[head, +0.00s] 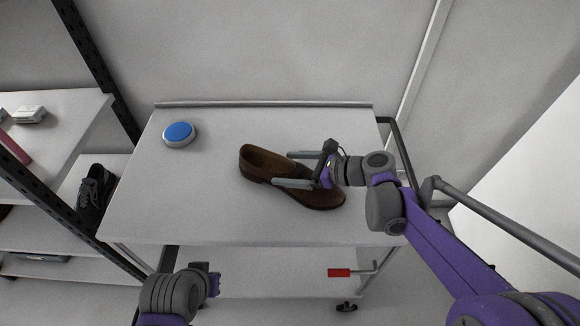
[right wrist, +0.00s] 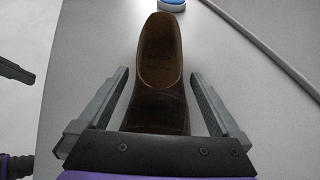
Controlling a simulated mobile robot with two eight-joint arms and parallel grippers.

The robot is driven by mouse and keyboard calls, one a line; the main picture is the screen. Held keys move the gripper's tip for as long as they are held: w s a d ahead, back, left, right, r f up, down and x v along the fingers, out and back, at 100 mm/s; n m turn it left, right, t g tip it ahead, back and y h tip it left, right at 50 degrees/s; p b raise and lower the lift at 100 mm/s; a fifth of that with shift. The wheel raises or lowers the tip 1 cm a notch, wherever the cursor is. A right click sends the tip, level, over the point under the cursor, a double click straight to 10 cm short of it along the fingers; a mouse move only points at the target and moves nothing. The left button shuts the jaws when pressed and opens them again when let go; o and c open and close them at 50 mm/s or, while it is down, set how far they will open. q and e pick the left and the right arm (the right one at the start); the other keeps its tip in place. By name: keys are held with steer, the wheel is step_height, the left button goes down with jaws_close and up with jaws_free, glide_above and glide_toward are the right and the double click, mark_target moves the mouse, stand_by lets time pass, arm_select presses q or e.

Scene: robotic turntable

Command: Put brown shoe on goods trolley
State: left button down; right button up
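The brown shoe (head: 262,163) rests on the grey top of the goods trolley (head: 200,200), right of its middle, heel to the upper left and toe to the lower right. My right gripper (head: 283,169) is over the shoe with its fingers apart. In the right wrist view the shoe (right wrist: 161,60) lies between the two open fingers (right wrist: 160,100), with a visible gap on each side; the toe is hidden under the gripper body. My left gripper (head: 213,279) is low in front of the trolley, away from the shoe; its fingers are too small to judge.
A blue round button (head: 178,132) sits at the trolley's back left; it also shows in the right wrist view (right wrist: 172,3). A shelf rack with a black shoe (head: 94,198) stands at the left. A red-handled tool (head: 340,272) is below the trolley top. The trolley's left front is clear.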

steer(key=shift+d+r, duration=0.2)
steer(key=shift+r, duration=0.05)
steer(key=p+v, duration=0.1)
steer(key=v, duration=1)
steer(key=shift+s+d, duration=0.15)
steer(key=shift+d, duration=0.1)
